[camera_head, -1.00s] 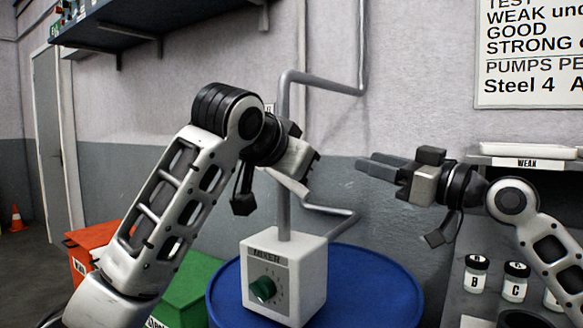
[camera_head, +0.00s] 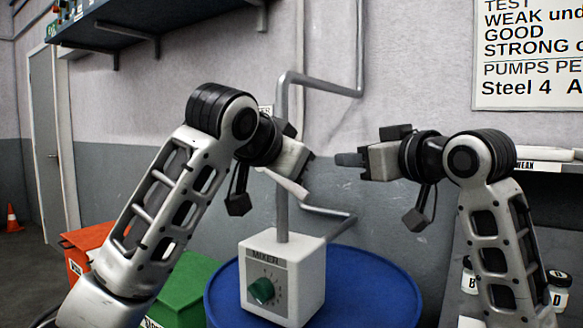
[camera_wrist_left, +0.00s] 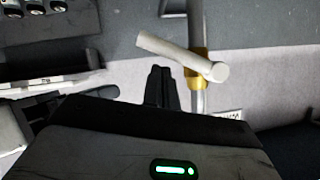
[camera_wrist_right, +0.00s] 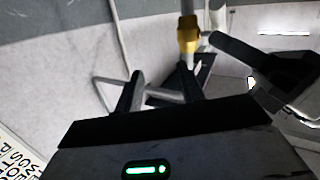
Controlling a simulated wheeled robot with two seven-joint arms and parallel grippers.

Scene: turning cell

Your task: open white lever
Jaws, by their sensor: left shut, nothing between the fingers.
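The white lever (camera_head: 286,183) shows just below my left gripper in the head view, beside the grey upright pipe (camera_head: 283,215). In the left wrist view the white lever (camera_wrist_left: 180,56) is a thick white bar lying across the pipe at a brass fitting (camera_wrist_left: 198,82). My left gripper (camera_head: 309,155) is shut and empty; its fingertips (camera_wrist_left: 161,72) point at the bar's lower side, and contact cannot be told. My right gripper (camera_head: 342,160) points left towards the pipe, apart from it. Its fingers (camera_wrist_right: 163,85) are spread and empty in the right wrist view, below the brass fitting (camera_wrist_right: 187,36).
A white mixer box (camera_head: 281,285) with a green knob (camera_head: 261,290) stands on a blue drum (camera_head: 375,285) under the pipe. Green (camera_head: 190,285) and orange (camera_head: 85,241) bins are at left. Labelled jars (camera_head: 559,290) stand at right. A shelf (camera_head: 150,25) hangs above.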

